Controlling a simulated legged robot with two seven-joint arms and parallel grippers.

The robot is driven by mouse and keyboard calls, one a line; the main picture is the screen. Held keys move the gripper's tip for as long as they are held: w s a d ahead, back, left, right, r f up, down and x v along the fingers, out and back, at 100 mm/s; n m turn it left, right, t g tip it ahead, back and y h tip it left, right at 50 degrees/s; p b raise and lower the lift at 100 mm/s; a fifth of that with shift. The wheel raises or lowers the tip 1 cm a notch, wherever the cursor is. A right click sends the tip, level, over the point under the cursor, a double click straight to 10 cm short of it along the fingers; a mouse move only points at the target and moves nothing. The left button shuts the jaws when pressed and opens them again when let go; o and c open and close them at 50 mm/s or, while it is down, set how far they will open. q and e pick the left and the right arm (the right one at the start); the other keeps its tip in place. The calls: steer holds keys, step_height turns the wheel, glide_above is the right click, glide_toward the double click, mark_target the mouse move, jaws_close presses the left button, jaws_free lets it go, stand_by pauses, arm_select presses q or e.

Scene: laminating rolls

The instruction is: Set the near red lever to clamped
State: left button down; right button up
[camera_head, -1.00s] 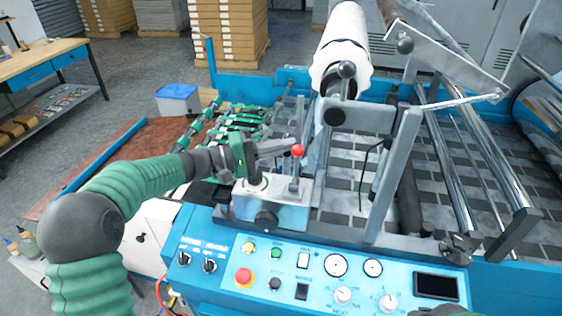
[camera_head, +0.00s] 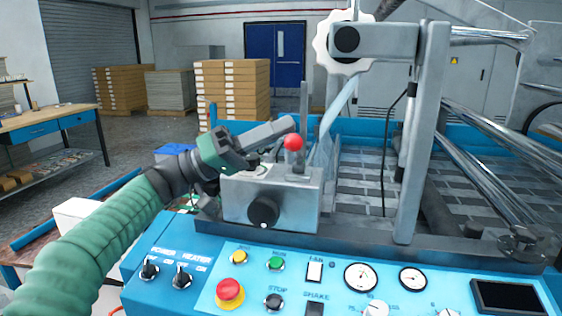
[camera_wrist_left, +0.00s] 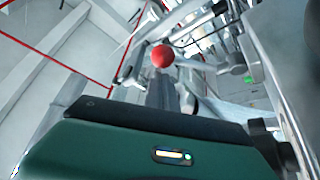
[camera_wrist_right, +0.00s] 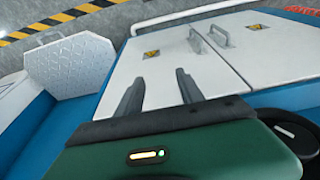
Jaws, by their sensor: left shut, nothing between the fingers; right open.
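The red lever knob (camera_head: 293,142) tops a short lever on a grey metal block (camera_head: 245,198) behind the control panel. The lever looks about upright; its lower part is partly hidden. My left gripper (camera_head: 286,126) is shut and empty, its fingertips close beside and slightly above the knob. Whether they touch it I cannot tell. In the left wrist view the red knob (camera_wrist_left: 162,56) appears just beyond the shut fingertips (camera_wrist_left: 161,80). My right gripper (camera_wrist_right: 159,80) is open and empty, seen only in the right wrist view, in front of white cabinet doors (camera_wrist_right: 215,60).
The blue control panel (camera_head: 340,290) with a red stop button (camera_head: 229,292), knobs and gauges lies in front of the block. A grey upright post (camera_head: 422,130) and metal rollers stand to the right. A black knob (camera_head: 263,212) juts from the block's front.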

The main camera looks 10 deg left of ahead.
arm_select(q)
steer(key=shift+s+f+m+g+h+b, duration=0.4)
steer(key=shift+s+m+g+b, duration=0.15)
steer(key=shift+m+b, duration=0.8)
arm_select(e)
steer(key=shift+s+x, duration=0.25)
steer(key=shift+x, duration=0.75)
steer(key=shift+s+x, duration=0.2)
steer(key=shift+x, duration=0.85)
